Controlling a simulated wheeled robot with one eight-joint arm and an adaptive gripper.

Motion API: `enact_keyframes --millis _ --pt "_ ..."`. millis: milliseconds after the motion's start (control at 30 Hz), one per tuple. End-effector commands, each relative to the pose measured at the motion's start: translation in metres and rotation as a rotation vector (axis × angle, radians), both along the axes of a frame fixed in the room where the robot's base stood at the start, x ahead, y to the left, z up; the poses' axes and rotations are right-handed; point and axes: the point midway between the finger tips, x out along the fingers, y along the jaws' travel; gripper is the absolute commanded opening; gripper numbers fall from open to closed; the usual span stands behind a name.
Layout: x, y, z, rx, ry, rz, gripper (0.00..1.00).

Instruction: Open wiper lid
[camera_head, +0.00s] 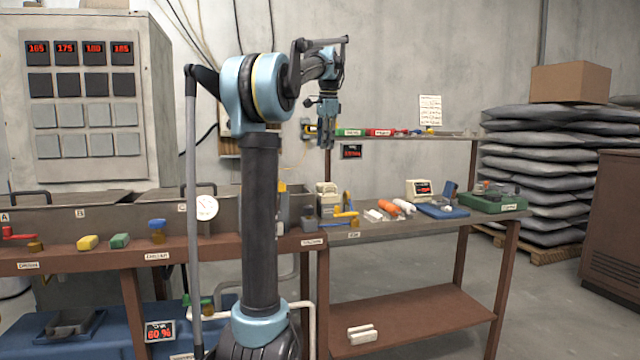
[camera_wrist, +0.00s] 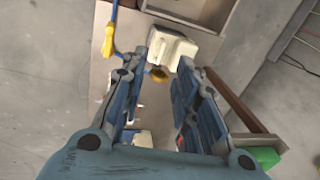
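I cannot tell for sure which thing is the wiper. A cream block-like device (camera_head: 326,196) stands at the left end of the right-hand bench, and its lid state is too small to tell. In the wrist view a cream block (camera_wrist: 172,48), perhaps the same device, shows beyond my fingertips, with a round brass-coloured part (camera_wrist: 158,74) in front of it. My gripper (camera_head: 328,145) hangs pointing down, high above the bench. In the wrist view my gripper (camera_wrist: 174,60) has its fingers apart, with nothing held between them.
A yellow-handled blue lever (camera_head: 346,213) is near the cream device. Orange and white pieces (camera_head: 389,208), a blue tray (camera_head: 443,211) and a green case (camera_head: 495,203) lie farther right. A narrow shelf (camera_head: 400,137) runs above the bench's back. Open air surrounds my gripper.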

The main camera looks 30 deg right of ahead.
Motion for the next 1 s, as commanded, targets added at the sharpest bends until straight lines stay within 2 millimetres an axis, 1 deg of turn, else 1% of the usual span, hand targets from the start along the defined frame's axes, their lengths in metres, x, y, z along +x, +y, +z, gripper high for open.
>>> enact_keyframes --millis 33,133,267,367,467,1000 --pt "0.0 -0.011 0.003 0.004 -0.001 -0.029 0.28" --pt "0.001 -0.023 0.007 0.01 -0.004 -0.064 0.28" --pt "0.003 -0.025 0.006 0.013 -0.004 -0.076 0.28" --pt "0.007 -0.023 -0.003 0.014 -0.004 -0.072 0.28" --pt "0.011 -0.021 -0.016 0.013 -0.004 -0.068 0.28" --pt "0.03 -0.022 -0.108 0.013 -0.004 -0.063 0.28"
